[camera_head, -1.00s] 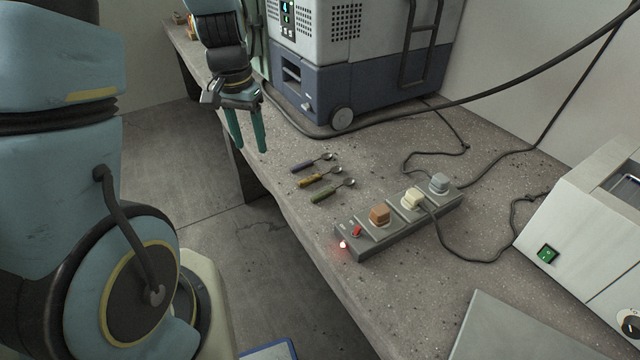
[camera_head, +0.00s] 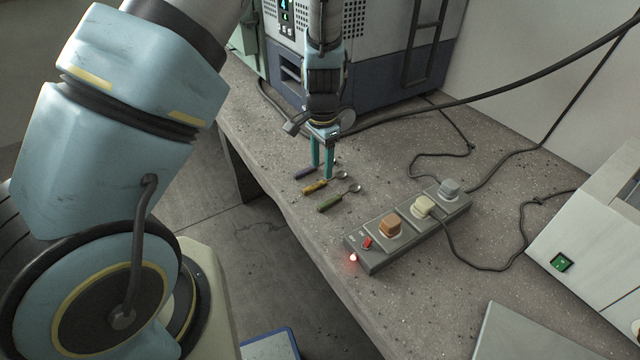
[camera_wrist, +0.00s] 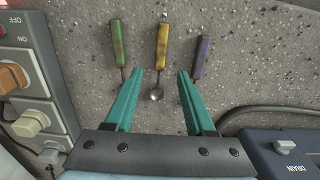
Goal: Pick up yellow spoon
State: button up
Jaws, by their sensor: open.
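The yellow spoon (camera_head: 318,186) lies on the concrete bench between a purple-handled spoon (camera_head: 305,172) and a green-handled spoon (camera_head: 336,201). The purple spoon's bowl is hidden by a finger there.
A grey power strip (camera_head: 410,230) with plugs and cables lies right of the spoons. A large white-and-blue machine (camera_head: 380,90) stands behind my gripper. Another white device (camera_head: 595,230) is at the right. The bench's front edge runs close by the spoon handles.

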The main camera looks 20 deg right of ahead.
aim_at(320, 183)
jog(key=f, duration=0.1)
jog(key=f+p, duration=0.1)
jog(key=f, duration=0.3)
jog(key=shift+a, duration=0.3)
grip_shut()
